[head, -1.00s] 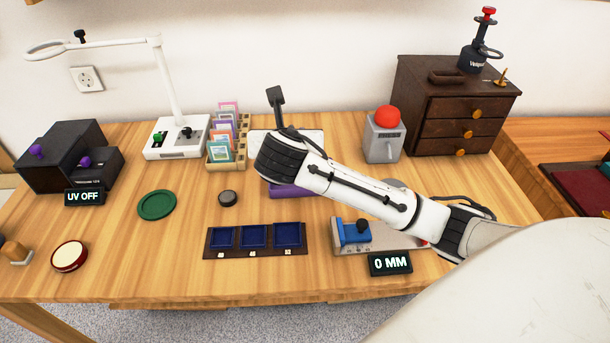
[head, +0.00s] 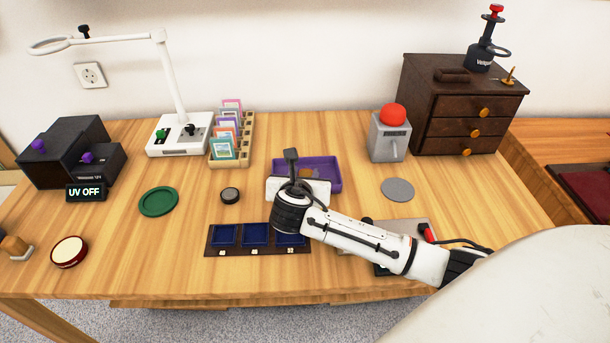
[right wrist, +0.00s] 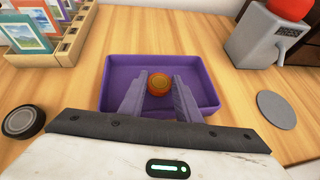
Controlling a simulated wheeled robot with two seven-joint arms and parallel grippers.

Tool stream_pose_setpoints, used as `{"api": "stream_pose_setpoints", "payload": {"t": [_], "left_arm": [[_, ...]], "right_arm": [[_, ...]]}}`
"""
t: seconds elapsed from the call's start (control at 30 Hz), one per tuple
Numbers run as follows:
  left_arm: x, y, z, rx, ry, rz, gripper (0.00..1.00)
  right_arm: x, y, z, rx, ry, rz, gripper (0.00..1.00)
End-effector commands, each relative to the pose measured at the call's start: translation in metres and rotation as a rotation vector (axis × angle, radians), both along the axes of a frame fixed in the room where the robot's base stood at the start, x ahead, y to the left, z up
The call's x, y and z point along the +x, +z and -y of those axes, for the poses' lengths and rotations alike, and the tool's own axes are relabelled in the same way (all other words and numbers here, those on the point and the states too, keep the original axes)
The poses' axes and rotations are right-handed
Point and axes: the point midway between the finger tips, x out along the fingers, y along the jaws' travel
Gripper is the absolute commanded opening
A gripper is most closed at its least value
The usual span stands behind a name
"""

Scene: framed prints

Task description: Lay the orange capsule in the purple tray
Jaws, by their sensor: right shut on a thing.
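The purple tray (head: 325,167) lies on the table behind my right gripper in the head view, partly covered by it. My right gripper (right wrist: 158,92) is shut on the orange capsule (right wrist: 159,80), whose round end shows between the two fingers. The capsule appears over the tray's inside; whether it touches the floor I cannot tell. My left gripper is not in view.
A blue three-slot holder (head: 225,234) lies in front of the tray. A rack of framed prints (head: 224,146) stands left. A grey press with a red knob (head: 388,140) stands right, near a grey disc (head: 398,190). A dark puck (head: 229,195) lies left of the tray.

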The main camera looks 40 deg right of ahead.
Motion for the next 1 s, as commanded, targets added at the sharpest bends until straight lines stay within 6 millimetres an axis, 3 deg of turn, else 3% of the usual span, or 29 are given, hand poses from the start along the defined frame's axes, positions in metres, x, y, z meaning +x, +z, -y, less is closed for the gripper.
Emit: {"api": "stream_pose_setpoints", "payload": {"t": [0.27, 0.3, 0.4, 0.73, 1.0], "left_arm": [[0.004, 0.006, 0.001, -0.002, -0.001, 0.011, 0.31], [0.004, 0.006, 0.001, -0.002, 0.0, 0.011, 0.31], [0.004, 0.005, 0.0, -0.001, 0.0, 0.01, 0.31], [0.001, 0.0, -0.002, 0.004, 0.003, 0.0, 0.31], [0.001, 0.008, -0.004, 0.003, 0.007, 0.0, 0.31]], "right_arm": [[0.0, -0.002, 0.0, 0.0, -0.001, 0.0, 0.05], [0.0, -0.002, 0.0, 0.0, 0.0, 0.0, 0.33], [0.0, -0.002, 0.0, 0.001, 0.0, 0.001, 0.49], [-0.001, 0.003, -0.002, 0.001, 0.002, 0.002, 0.49], [-0.034, 0.028, -0.032, 0.002, 0.004, 0.001, 0.49]]}}
